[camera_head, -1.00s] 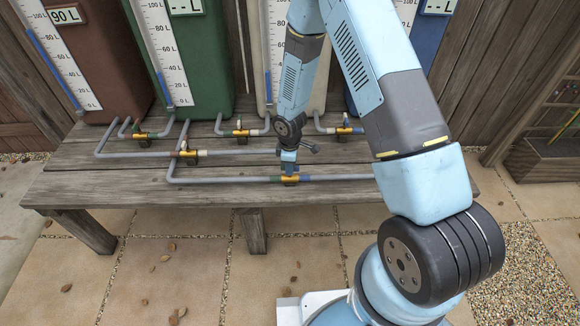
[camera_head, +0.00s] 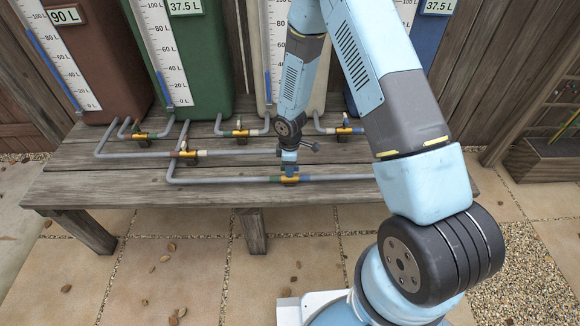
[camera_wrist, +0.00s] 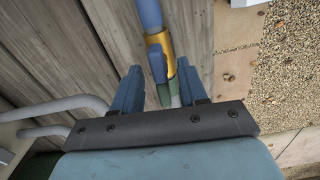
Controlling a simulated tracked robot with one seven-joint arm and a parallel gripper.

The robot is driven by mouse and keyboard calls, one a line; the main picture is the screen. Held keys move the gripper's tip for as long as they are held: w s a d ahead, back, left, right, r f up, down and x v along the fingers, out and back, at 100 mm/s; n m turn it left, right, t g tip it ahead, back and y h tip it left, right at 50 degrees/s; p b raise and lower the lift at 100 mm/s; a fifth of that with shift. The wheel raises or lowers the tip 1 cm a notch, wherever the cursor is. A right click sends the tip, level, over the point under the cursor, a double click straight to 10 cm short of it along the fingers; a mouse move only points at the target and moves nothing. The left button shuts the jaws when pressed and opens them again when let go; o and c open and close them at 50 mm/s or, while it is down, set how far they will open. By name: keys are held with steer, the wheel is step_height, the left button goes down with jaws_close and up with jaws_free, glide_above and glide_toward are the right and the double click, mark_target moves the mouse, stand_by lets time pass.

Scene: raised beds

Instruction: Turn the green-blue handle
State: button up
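The brass valve (camera_head: 290,180) on the front pipe has a green band on its left and a blue band on its right in the head view. My gripper (camera_head: 290,171) points down right at this valve and hides most of its handle. In the wrist view, the brass valve body (camera_wrist: 159,45) lies just beyond my gripper (camera_wrist: 160,85). My two dark blue fingers stand apart on either side of a blue piece, likely the handle (camera_wrist: 157,67). The green band (camera_wrist: 172,86) shows between the fingers too. I cannot tell whether either finger touches the handle.
Other brass valves sit on the grey pipes, including one on the middle pipe (camera_head: 187,153) and one behind it (camera_head: 240,132). Brown, green (camera_head: 212,65), pale and blue tanks with gauges stand at the back of the wooden bench (camera_head: 150,190). The paved floor in front is open.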

step_height(320, 180, up, 14)
steer(key=shift+f, duration=0.2)
stand_by(0.6)
